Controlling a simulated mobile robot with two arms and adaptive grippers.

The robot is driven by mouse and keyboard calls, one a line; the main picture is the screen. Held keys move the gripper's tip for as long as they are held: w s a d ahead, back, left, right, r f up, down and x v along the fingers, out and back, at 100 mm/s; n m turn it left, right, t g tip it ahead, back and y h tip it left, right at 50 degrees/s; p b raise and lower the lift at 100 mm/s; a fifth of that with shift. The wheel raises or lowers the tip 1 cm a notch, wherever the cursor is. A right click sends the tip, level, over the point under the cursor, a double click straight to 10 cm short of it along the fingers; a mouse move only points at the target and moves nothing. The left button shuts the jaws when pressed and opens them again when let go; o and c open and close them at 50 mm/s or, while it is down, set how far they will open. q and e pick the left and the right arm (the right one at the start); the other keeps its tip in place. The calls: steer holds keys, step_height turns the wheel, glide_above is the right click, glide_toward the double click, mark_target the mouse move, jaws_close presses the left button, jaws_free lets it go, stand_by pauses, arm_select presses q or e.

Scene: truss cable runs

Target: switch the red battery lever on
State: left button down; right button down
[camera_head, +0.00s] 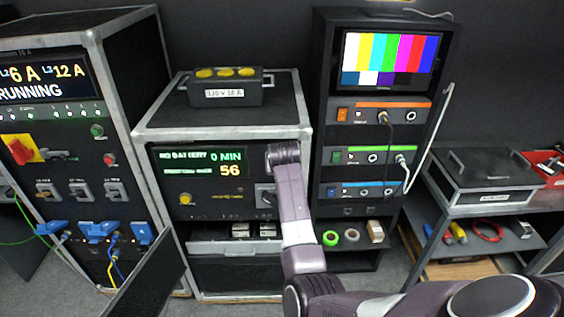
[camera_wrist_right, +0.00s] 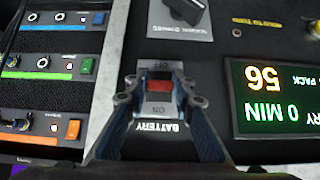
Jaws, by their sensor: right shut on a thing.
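The red battery lever (camera_wrist_right: 159,86) shows in the right wrist view, which looks upside down, on a pale switch plate with the word BATTERY beside it and OFF lettering at one end. My right gripper (camera_wrist_right: 161,82) has its two fingers on either side of the lever and is shut on it. In the head view my right arm reaches up to the power unit (camera_head: 222,222) and hides the lever and the gripper. The unit's display (camera_head: 203,163) reads NO BATTERY, 0 MIN and 56. My left gripper is not in view.
A black rotary switch (camera_wrist_right: 186,10) sits near the lever on the same panel. A rack with a colour-bar monitor (camera_head: 388,58) stands to the right. A cabinet reading RUNNING (camera_head: 48,82) stands left. An open drawer (camera_head: 235,247) juts out below the panel.

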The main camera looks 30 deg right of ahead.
steer(key=shift+w+r+g+y, duration=0.1)
steer(key=shift+r+g+y, duration=0.3)
steer(key=shift+g, duration=0.1)
steer(key=shift+d+g+y+p, duration=0.1)
steer(key=shift+g+y+p, duration=0.2)
steer(key=shift+g+y, duration=0.3)
steer(key=c, duration=1.6)
jaws_free()
steer(key=shift+w, duration=0.15)
steer(key=shift+r, duration=0.1)
steer(key=v, duration=1.2)
steer(key=shift+w, duration=0.2)
